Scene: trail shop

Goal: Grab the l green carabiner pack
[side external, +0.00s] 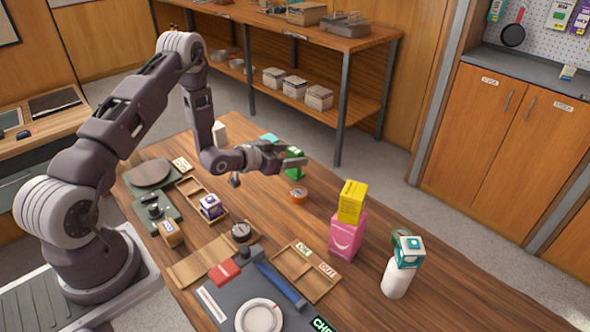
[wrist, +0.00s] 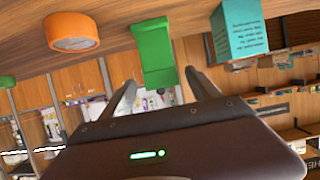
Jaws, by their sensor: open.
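A green pack (side external: 296,170) stands on the wooden table near its far edge, partly hidden by my gripper in the side view. It also shows in the wrist view (wrist: 154,48), upright, just ahead of the fingers and roughly between them. My gripper (side external: 292,160) is open and nearly level, with its fingers reaching toward the pack. In the wrist view my gripper (wrist: 163,86) has one finger on each side of the pack's lower part in the picture. I cannot tell whether a finger touches it. No label is readable on the pack.
A yellow box (side external: 352,200) sits on a pink box (side external: 346,238). Trays and tools fill the near left.

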